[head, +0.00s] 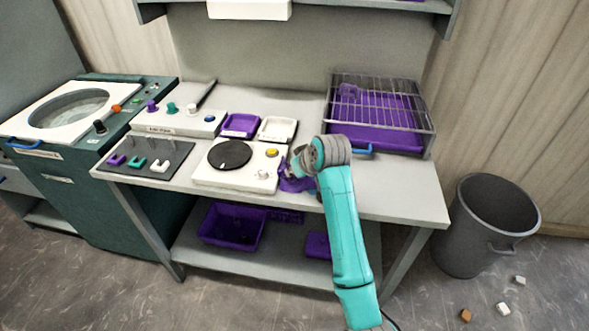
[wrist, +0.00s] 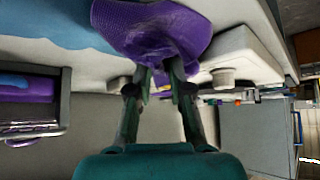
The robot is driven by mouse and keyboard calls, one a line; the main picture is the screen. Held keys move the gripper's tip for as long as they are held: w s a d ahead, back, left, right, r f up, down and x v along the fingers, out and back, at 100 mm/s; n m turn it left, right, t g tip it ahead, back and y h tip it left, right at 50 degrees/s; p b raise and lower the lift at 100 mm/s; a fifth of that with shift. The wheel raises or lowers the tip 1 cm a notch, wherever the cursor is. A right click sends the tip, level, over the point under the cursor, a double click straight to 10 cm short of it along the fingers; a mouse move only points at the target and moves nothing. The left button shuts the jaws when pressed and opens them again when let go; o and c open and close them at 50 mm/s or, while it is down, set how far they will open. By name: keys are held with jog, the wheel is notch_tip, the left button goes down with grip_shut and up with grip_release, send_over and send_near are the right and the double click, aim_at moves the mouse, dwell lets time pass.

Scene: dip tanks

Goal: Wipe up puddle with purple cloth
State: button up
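The purple cloth (wrist: 150,28) fills the top middle of the wrist view, bunched and touching the worktop. In the head view the cloth (head: 292,183) shows just right of the white panel with the black disc. My gripper (wrist: 160,76) has its fingertips close together on the near edge of the cloth, with a fold of it between them. In the head view my wrist and arm hide the fingertips. A flat blue patch, which looks like the puddle (wrist: 55,32), lies on the worktop left of the cloth in the wrist view. My arm hides it in the head view.
A purple tray under a wire rack (head: 385,128) stands at the back right. The white panel (head: 207,176) with knobs sits left of the cloth. The worktop's front right (head: 405,198) is clear. A grey bin (head: 492,225) and small blocks are on the floor.

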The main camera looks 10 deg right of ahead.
jog(key=o, duration=1)
jog(key=shift+f, duration=0.1)
jog(key=shift+f, duration=0.55)
grip_shut()
dwell(0.7)
jog(key=shift+f, duration=0.3)
jog(key=shift+r, duration=0.1)
